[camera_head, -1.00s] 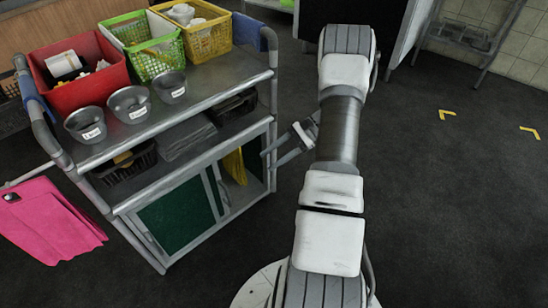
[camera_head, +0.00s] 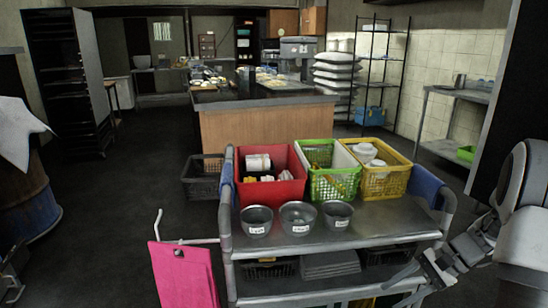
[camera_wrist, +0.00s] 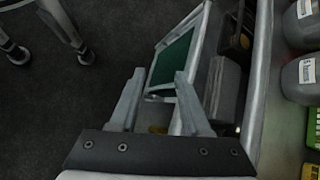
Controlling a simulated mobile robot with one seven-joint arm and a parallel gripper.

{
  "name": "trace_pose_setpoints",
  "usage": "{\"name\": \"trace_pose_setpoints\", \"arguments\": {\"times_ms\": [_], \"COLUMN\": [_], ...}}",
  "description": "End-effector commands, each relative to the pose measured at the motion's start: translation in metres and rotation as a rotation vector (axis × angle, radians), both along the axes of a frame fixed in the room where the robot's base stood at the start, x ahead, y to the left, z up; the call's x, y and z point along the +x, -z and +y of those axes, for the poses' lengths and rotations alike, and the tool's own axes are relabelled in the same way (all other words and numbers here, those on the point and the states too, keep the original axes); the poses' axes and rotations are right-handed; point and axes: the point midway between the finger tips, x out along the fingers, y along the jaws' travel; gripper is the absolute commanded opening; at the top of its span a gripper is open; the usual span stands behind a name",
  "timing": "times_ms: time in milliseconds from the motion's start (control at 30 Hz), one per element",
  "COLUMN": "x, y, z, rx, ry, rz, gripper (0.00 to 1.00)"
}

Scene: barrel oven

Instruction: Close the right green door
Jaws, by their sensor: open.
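My gripper (camera_wrist: 158,76) is open and empty, its two fingers reaching toward the cart's lower cabinet in the wrist view. A green door panel (camera_wrist: 174,60) in a grey frame shows beyond the fingertips. It seems to be the left one of the cabinet, and I cannot tell where the right door's panel stands. In the head view my gripper (camera_head: 408,287) is at the cart's lower right side. The doors there are below the picture's edge. No contact between fingers and door is visible.
The metal cart (camera_head: 375,226) carries a red bin (camera_head: 270,190), a green basket (camera_head: 333,186), a yellow basket (camera_head: 388,182) and three metal bowls. Dark floor (camera_wrist: 55,110) is open beside the cabinet front.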

Motion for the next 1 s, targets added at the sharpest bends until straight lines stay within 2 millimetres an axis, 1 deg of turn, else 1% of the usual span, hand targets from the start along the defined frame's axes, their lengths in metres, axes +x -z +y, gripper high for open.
{"name": "trace_pose_setpoints", "arguments": {"times_ms": [33,200,367,600,733,800,1000], "x": [-0.001,-0.012,-0.028,-0.059,-0.078,-0.09,-0.131], "y": [-0.018,-0.062,-0.099,-0.145,-0.165,-0.172,-0.172], "z": [0.011,0.041,0.069,0.105,0.121,0.129,0.14], "rx": [-0.043,-0.174,-0.293,-0.467,-0.555,-0.603,-0.756], "ry": [-0.036,-0.141,-0.237,-0.368,-0.433,-0.474,-0.647], "rz": [-0.025,-0.1,-0.184,-0.332,-0.421,-0.469,-0.6], "gripper": [0.47,0.47,0.47,0.47,0.47,0.47,0.47]}}
